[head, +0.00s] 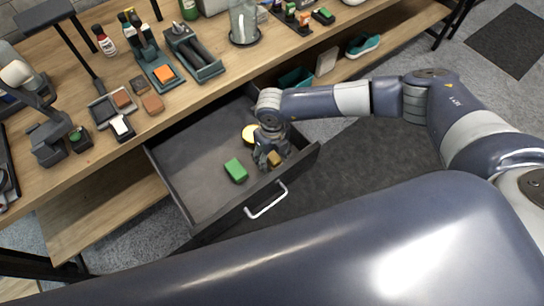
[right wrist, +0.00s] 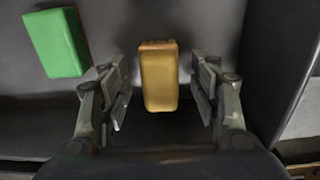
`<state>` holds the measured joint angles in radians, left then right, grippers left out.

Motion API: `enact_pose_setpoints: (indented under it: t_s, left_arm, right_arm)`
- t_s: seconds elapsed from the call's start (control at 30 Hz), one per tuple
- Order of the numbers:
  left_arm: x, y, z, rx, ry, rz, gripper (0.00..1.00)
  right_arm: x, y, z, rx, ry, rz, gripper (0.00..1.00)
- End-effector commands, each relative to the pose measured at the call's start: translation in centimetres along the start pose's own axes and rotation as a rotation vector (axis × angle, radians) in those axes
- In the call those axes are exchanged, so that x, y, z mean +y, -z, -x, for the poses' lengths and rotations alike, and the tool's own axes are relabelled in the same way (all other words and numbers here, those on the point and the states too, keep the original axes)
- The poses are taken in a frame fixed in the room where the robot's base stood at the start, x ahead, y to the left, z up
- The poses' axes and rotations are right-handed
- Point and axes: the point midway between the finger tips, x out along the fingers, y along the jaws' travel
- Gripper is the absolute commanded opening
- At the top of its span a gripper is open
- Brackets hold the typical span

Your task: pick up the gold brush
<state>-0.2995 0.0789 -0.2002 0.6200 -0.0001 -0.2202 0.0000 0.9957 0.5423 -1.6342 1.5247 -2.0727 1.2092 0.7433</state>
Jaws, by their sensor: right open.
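The gold brush (right wrist: 158,78) lies in the open drawer, and in the right wrist view it is between the two spread fingers of my right gripper (right wrist: 160,95), with a gap on each side. My right gripper is open and holds nothing. My left gripper is not clearly in view.
The drawer's walls stand close around my right gripper. Bottles, brushes and trays crowd the wooden bench (head: 215,85) above.

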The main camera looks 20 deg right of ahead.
Motion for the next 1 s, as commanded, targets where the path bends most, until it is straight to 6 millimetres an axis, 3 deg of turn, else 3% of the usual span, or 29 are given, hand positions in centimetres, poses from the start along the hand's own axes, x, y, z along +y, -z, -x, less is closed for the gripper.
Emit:
enact_pose_setpoints:
  t_s: [0.23,0.43,0.47,0.77,1.0]
  left_arm:
    - [0.0,0.0,0.0,0.0,0.0,0.0,0.4]
    - [0.0,0.0,0.0,-0.001,0.0,0.0,0.4]
    - [0.0,0.0,0.0,-0.001,0.0,0.0,0.4]
    - [0.0,0.0,0.0,-0.001,0.0,0.0,0.4]
    - [-0.1,-0.1,-0.7,-0.001,0.001,0.0,0.4]
  right_arm:
    - [0.0,0.0,-0.2,-0.001,0.0,0.0,0.57]
    - [0.0,0.0,-0.2,-0.001,0.0,-0.001,0.11]
    - [0.0,0.0,-0.2,-0.001,0.0,-0.001,0.09]
    - [0.0,0.0,0.0,-0.001,0.0,-0.001,0.09]
    - [-0.1,-0.2,3.2,-0.005,-0.001,-0.001,0.09]
